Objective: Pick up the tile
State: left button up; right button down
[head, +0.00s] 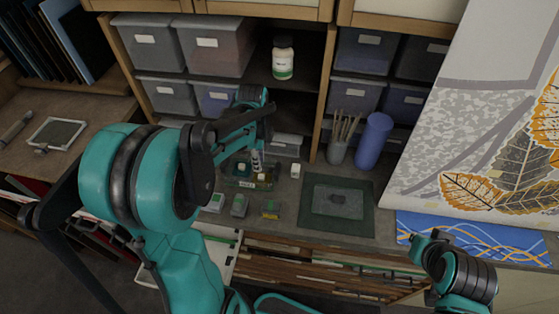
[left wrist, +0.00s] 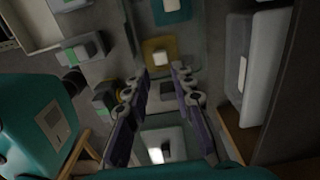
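My left gripper (head: 257,158) reaches over a small clear tray (head: 236,182) on the bench, in front of the shelves. In the left wrist view its two fingers (left wrist: 163,72) are apart, with nothing seen held between them. A yellow square tile (left wrist: 150,46) with a pale block on it lies just beyond the fingertips. A teal square tile (left wrist: 185,15) is farther off, and a pale greenish square (left wrist: 175,133) shows between the finger bases. I cannot tell which tile is meant. My right gripper is not seen; only part of that arm shows at the lower right.
A grey slab lies on a dark green mat (head: 312,222) right of the tray. Small green-marked boxes (head: 239,206) stand in front. A brush cup (head: 338,152) and blue cylinder (head: 373,141) stand behind. A small white block (head: 295,170) sits right of the tray.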

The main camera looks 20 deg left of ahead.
aim_at(262, 177)
pick_arm(q)
jog(key=f, duration=0.2)
jog(key=f+b, duration=0.1)
jog(key=f, duration=0.4)
jog(key=shift+w+d+f, duration=0.15)
jog(key=shift+d+f, duration=0.2)
grip_shut()
